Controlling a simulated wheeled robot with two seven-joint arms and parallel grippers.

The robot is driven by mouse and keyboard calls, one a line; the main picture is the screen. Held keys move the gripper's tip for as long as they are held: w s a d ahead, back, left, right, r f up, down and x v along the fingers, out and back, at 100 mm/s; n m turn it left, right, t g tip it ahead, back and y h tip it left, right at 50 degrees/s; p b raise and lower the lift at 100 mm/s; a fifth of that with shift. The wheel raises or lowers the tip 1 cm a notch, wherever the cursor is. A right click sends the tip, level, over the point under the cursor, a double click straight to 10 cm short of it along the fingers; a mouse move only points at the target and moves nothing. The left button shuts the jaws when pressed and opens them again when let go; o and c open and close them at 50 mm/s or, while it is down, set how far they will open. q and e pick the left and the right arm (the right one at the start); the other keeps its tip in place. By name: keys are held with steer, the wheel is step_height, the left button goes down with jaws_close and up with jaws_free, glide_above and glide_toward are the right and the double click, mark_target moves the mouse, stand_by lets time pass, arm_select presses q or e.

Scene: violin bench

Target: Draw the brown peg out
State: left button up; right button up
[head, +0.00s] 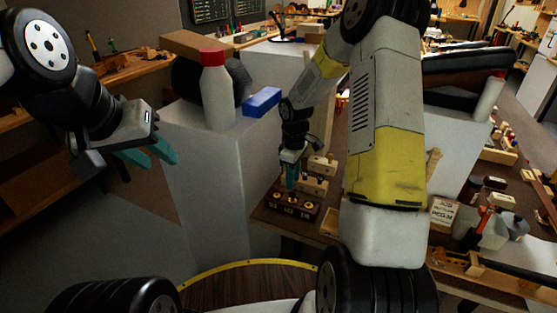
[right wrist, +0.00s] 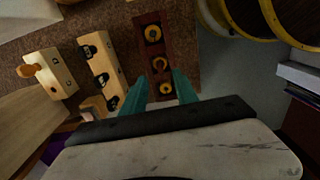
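A dark red-brown block (right wrist: 162,47) with three brass-coloured rings lies below my right gripper. In the head view the same block (head: 301,213) is at the near corner of the bench. My right gripper (head: 291,186) points down over it. In the right wrist view its teal fingers (right wrist: 161,78) are apart, on either side of the block's nearest ring, with no peg visibly gripped. The ring centres look dark; I cannot tell which holds the brown peg. My left gripper (head: 162,158) is open and empty in the air at the left, far from the block.
A white bottle with a red cap (head: 217,95) and a blue box (head: 262,102) stand on a white pedestal (head: 205,165) to the left.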

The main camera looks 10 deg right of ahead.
mark_target(293, 192)
step_height(293, 192, down, 6)
steer(key=shift+f, duration=0.1)
stand_by(0.4)
jaws_close()
steer(key=shift+d, duration=0.1)
stand_by(1.8)
